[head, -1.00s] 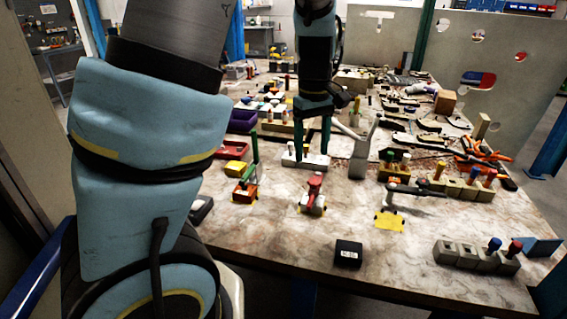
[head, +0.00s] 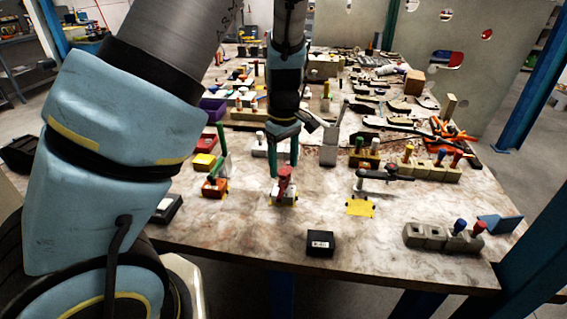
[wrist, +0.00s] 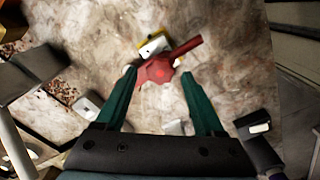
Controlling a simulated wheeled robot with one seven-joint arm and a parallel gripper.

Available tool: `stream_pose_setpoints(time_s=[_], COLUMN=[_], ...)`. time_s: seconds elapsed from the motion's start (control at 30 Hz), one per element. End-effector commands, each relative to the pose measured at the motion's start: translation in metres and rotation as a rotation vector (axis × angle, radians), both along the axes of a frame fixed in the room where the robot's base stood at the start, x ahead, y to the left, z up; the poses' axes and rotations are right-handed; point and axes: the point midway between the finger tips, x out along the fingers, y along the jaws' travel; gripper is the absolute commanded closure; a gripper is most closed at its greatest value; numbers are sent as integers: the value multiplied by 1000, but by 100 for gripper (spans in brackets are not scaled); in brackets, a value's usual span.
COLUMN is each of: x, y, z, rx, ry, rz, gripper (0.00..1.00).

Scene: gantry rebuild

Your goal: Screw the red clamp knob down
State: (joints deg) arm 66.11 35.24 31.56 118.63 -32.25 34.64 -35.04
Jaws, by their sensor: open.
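The red clamp knob (head: 285,178) tops a small pale clamp (head: 284,195) standing on a yellow patch near the middle front of the table. In the wrist view the red knob (wrist: 158,72) has a round hub and a bar reaching to the upper right. My gripper (head: 283,168) points down at it, its green fingers apart. In the wrist view my gripper (wrist: 159,73) is open, with the hub between the two fingertips. The left fingertip looks very close to the hub; I cannot tell whether it touches. The clamp's lower part is partly hidden by the knob.
A red clamp with a green handle (head: 215,186) stands to the left, and a grey clamp (head: 384,174) on a yellow patch to the right. A black box (head: 320,243) sits in front.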

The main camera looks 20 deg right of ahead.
Motion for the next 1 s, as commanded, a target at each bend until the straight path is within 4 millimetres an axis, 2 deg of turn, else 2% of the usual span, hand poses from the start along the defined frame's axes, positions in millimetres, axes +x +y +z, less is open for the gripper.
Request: stream_pose_setpoints(time_s=[0.13, 0.4, 1.0], x=[0, 0, 0], y=[0, 0, 0], z=[-8, -9, -9], rx=[1, 0, -1], ry=[-1, 0, -1], rz=[-1, -1, -1], gripper=[30, 31, 98])
